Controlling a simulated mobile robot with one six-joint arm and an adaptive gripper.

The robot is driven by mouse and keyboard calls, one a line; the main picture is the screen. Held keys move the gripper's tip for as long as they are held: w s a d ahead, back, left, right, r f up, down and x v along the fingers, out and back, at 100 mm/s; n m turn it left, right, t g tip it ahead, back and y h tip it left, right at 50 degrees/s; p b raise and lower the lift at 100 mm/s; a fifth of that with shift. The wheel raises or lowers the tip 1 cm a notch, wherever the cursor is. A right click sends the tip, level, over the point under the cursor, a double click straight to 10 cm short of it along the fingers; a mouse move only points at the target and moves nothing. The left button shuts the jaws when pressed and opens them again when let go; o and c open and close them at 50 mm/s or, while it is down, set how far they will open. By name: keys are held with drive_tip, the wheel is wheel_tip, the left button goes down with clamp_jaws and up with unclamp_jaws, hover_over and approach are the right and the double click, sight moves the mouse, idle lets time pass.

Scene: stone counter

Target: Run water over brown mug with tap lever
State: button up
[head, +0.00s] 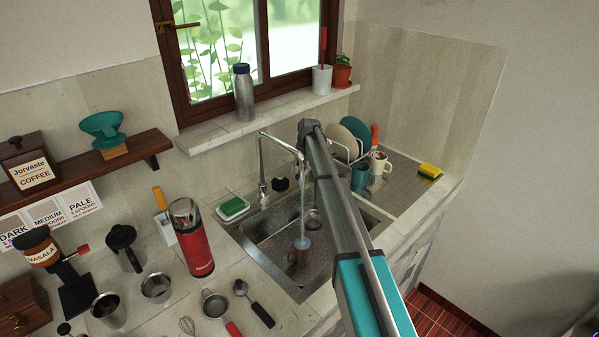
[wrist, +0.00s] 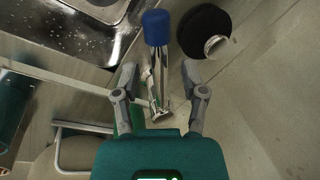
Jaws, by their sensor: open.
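The chrome tap (head: 263,165) stands behind the sink, its spout reaching over the basin. A pale water stream (head: 303,212) falls from it toward a brown mug (head: 297,261), dim in the basin; its exact outline is hard to make out. In the wrist view a chrome stem with a blue end (wrist: 155,28) looks like the tap lever. My gripper (wrist: 160,75) is open, with one finger on each side of the chrome part; I cannot tell whether it touches. In the head view my arm hides the gripper.
Right of the sink (head: 250,247) stand a plate rack (head: 345,147), a teal mug (head: 360,177) and a cream mug (head: 380,165). A red flask (head: 192,240) and a sponge dish (head: 233,207) stand left. In the wrist view a black round object (wrist: 204,32) lies close to the lever.

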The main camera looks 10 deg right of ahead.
clamp_jaws()
idle(0.3)
drive_tip(key=shift+a, duration=0.2)
